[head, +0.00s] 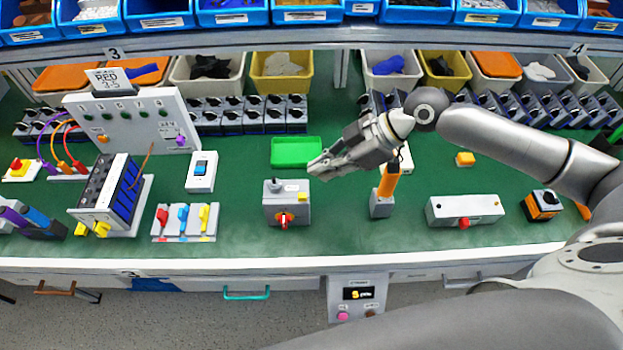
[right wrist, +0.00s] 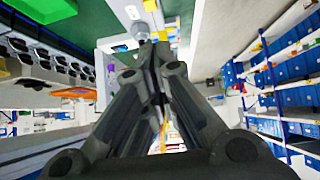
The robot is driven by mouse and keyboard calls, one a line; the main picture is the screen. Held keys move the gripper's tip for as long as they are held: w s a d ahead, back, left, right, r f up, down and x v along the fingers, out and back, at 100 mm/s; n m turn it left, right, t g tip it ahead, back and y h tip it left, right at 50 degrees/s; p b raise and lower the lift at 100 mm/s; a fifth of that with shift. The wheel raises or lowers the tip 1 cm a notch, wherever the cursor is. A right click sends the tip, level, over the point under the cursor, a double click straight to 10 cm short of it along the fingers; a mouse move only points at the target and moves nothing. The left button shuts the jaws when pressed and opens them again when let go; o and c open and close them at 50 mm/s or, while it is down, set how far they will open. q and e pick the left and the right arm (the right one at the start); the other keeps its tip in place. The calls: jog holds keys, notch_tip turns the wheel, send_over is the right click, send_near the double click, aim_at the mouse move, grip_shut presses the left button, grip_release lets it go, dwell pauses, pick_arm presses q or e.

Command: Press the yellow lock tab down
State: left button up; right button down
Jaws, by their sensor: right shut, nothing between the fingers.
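The grey rotary switch box (head: 286,212) stands on the green bench, with a red-orange rotary handle (head: 284,219) on its front. The yellow lock tab (head: 291,187) shows on its top, beside a grey knob. My right gripper (head: 318,169) is shut and empty, above and to the right of the box, apart from the tab as far as I can tell. My left gripper is not in view.
A green tray (head: 296,152) lies behind the switch box. An orange-topped post (head: 388,183) stands to the right, and a switch panel (head: 186,222) with red, blue and yellow levers to the left. The bench around the box is mostly clear.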

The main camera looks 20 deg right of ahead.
jog(key=v, duration=0.4)
jog(key=shift+d+r+b, duration=0.1)
jog(key=shift+r+b, duration=0.3)
